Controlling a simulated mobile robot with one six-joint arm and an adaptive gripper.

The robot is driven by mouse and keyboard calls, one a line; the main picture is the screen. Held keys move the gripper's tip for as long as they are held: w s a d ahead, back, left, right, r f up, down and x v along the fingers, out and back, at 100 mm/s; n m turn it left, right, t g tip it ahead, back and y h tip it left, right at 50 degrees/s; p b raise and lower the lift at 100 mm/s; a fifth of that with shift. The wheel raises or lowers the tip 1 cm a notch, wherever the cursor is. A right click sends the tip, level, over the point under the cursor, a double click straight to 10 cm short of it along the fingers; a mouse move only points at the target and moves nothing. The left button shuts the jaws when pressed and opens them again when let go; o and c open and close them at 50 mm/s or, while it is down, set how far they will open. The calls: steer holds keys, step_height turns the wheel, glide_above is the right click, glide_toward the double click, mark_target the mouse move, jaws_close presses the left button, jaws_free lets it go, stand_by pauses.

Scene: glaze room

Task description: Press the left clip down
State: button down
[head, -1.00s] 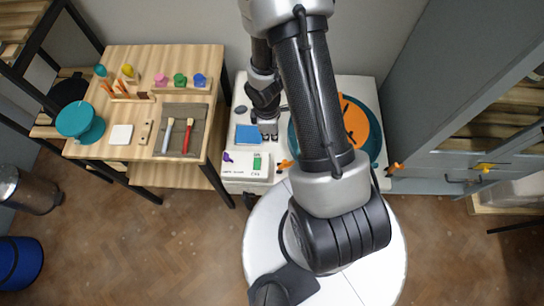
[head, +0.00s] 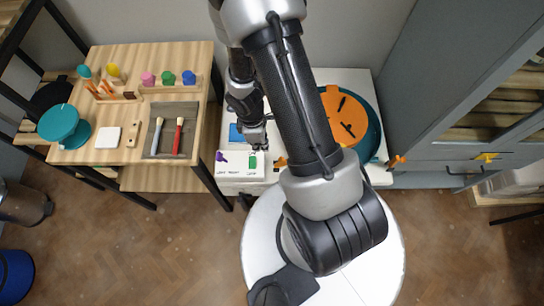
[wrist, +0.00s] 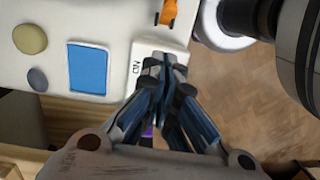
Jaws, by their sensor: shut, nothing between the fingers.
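The left clip, a small orange piece (head: 280,162), sits at the front of the white wheel housing, partly hidden by my arm in the head view. An orange piece that looks like the same clip shows at the top of the wrist view (wrist: 168,12). A second orange clip (head: 397,161) is at the right side of the teal pan. My gripper (head: 256,146) is shut and empty, fingers together above the front panel of the housing. In the wrist view its fingertips (wrist: 167,66) cover part of the white label plate, with the orange piece just beyond them. I cannot tell whether they touch the plate.
The teal pan (head: 372,144) holds an orange disc (head: 345,118). A blue pad (wrist: 88,68) lies left of my fingers. The panel has a green switch (head: 253,162) and a purple knob (head: 221,157). A wooden tool table (head: 197,142) stands left, a grey cabinet right.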

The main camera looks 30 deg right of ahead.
steer(key=f+b, duration=0.1)
steer(key=f, duration=0.1)
steer(key=f+b, duration=0.2)
steer(key=f, duration=0.1)
steer(key=shift+s+d+f, duration=0.15)
steer(key=shift+s, duration=0.05)
steer(key=s+d+f+b, duration=0.1)
steer(key=d+f+b, duration=0.1)
steer(key=b, duration=0.1)
steer(key=shift+s+d, duration=0.25)
steer(key=shift+s, duration=0.15)
steer(key=shift+s+d+r+y+p, duration=0.2)
steer(key=shift+y+p, duration=0.1)
steer(key=shift+p, duration=0.1)
